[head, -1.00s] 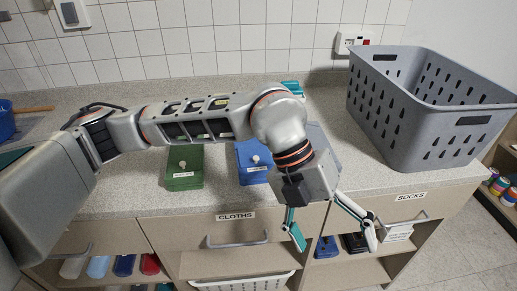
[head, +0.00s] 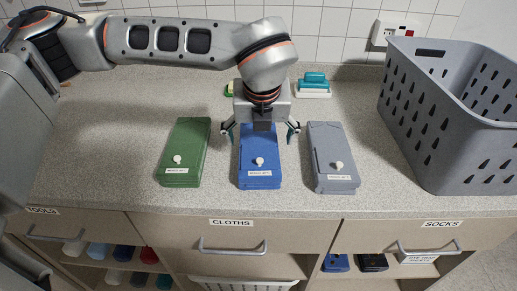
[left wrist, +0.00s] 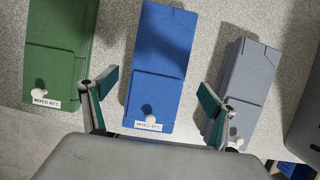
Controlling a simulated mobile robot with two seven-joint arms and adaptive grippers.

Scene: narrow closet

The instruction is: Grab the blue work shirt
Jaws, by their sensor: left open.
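The blue work shirt appears to be the flat, folded-looking blue piece (head: 259,158) on the counter, with a white knob and a small label at its front end. It also shows in the left wrist view (left wrist: 160,45). My left gripper (head: 259,131) is open over its rear part, one finger at each side. In the left wrist view the blue piece lies between the spread fingers, with no clear contact. The gripper hides its far end in the head view. My right gripper is not in view.
A similar green piece (head: 187,150) lies to the left and a grey one (head: 330,155) to the right, both close by. A grey basket (head: 450,130) stands on the right. A teal-and-white item (head: 314,84) is at the back. The counter (head: 100,170) is clear at left.

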